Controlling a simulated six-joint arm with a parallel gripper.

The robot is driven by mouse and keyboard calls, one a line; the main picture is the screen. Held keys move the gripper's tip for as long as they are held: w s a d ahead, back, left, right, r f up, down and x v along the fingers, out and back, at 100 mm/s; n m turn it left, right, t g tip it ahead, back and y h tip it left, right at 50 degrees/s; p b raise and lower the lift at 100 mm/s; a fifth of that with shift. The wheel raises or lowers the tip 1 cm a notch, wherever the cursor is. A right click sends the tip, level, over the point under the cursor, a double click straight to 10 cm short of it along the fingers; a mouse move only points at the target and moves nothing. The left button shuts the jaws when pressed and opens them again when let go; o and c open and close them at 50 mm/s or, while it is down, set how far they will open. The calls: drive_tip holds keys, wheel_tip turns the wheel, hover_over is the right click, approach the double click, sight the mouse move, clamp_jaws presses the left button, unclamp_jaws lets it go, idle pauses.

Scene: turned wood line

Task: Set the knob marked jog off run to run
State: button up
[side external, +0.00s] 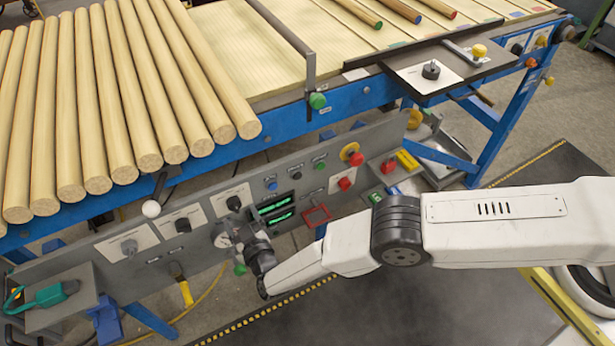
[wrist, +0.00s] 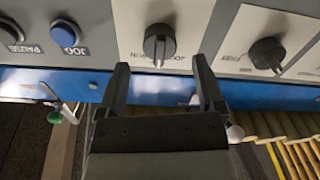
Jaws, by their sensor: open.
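The jog off run knob (wrist: 159,42) is a black knob with a raised grip bar on a white plate of the grey control panel. Its bar stands about upright in the wrist view, in line with the middle of its label; the small lettering is partly hidden by the fingers and hard to read. It also shows in the side view (side external: 233,203), just above my gripper. My gripper (wrist: 160,64) is open and empty, its two dark fingers apart on either side of the knob's line. I cannot tell whether they reach around the knob; no contact shows.
A similar dark knob (wrist: 268,54) sits beside it, and a grey knob (side external: 129,247) farther left in the side view. The blue JOG button (wrist: 68,36) is on the other side. A white-balled lever (side external: 150,208) sticks out below the wooden rods (side external: 110,90).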

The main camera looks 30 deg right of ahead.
sight(237, 210)
drive_tip(key=shift+w, duration=1.55)
clamp_jaws()
drive_tip(key=shift+m, duration=0.4)
drive_tip(key=m, duration=0.4)
drive_tip(key=shift+m, duration=2.1)
